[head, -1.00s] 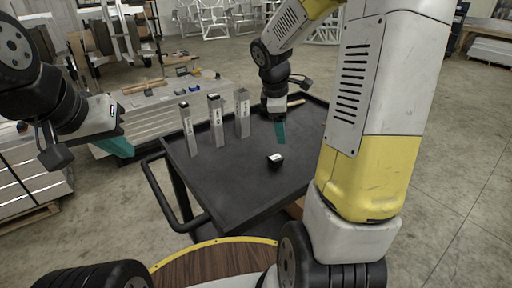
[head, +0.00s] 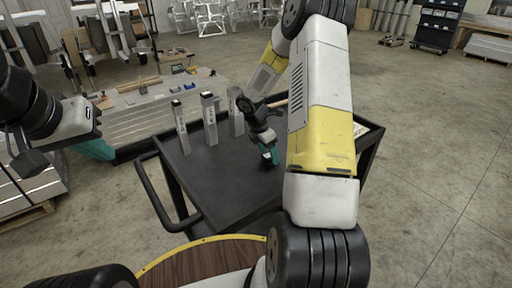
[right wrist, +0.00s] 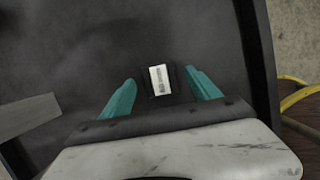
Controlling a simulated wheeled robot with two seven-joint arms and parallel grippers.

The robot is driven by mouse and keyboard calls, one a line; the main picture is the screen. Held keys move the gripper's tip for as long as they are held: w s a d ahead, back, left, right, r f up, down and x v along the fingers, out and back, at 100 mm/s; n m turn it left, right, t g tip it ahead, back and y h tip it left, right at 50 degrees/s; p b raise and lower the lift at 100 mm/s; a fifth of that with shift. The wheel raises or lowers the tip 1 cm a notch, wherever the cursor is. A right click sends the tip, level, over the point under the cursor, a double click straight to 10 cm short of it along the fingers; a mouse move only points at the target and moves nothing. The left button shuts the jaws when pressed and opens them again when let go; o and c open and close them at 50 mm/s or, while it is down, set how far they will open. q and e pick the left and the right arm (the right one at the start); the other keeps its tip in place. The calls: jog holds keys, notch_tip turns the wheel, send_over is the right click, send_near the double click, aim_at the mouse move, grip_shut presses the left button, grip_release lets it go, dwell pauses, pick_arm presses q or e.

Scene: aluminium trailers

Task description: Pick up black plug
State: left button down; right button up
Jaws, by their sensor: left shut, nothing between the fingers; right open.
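The black plug (right wrist: 173,74), a small dark block with a white label on top, sits on the black cart top (head: 226,184). In the right wrist view it lies between the two teal fingers of my right gripper (right wrist: 155,96), which is open, with a gap on each side of the plug. In the head view my right gripper (head: 270,156) points down at the cart top and hides most or all of the plug. My left gripper (head: 92,150) is shut and empty, off the left side of the cart.
Several upright grey metal profiles (head: 209,118) stand along the cart's far left side. A black push handle (head: 160,200) sticks out at the near left. A pallet stack (head: 150,112) is behind the cart. The cart's front left surface is clear.

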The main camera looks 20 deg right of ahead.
jog(key=shift+x, duration=1)
jog(key=c, duration=1.4)
jog(key=shift+c, duration=0.2)
